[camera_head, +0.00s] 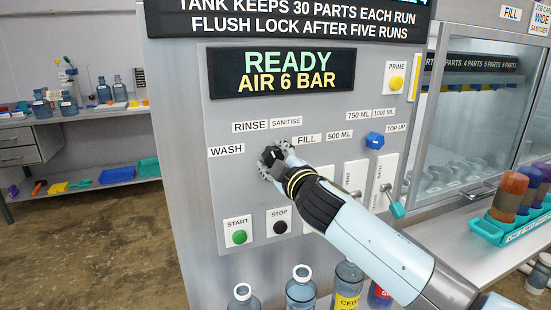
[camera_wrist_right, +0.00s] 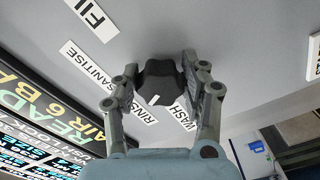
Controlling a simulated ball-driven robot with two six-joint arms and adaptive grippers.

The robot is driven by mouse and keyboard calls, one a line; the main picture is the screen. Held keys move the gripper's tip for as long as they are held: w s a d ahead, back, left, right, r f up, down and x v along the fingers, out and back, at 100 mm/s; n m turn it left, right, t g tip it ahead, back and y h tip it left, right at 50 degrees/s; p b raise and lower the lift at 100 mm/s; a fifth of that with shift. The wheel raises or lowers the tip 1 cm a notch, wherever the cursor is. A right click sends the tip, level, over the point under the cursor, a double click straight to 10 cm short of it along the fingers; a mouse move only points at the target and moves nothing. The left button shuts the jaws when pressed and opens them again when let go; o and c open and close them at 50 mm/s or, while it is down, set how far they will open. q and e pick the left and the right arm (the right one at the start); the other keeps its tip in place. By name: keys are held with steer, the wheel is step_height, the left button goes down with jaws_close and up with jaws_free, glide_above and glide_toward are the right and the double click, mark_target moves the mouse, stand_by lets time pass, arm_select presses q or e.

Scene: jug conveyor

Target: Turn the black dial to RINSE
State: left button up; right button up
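The black dial (camera_wrist_right: 160,78) is on the grey panel, between the two fingers of my right gripper (camera_wrist_right: 161,70). The fingers lie against opposite sides of the dial. In the wrist view the dial's white mark points between the RINSE label (camera_wrist_right: 138,108) and the WASH label (camera_wrist_right: 184,114), closer to RINSE. In the head view my right gripper (camera_head: 272,158) is at the panel and hides most of the dial. The RINSE label (camera_head: 250,127) is up and left of it, and WASH (camera_head: 226,151) is to its left. My left gripper is not in view.
The panel also carries a green START button (camera_head: 239,237), a black STOP button (camera_head: 280,227), a blue knob (camera_head: 374,140) and a yellow PRIME button (camera_head: 396,83). The display (camera_head: 283,72) reads READY, AIR 6 BAR. Several jugs (camera_head: 301,286) stand below the panel.

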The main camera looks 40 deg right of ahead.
steer(key=o, duration=0.5)
steer(key=v, duration=1.2)
steer(key=shift+a, duration=0.1)
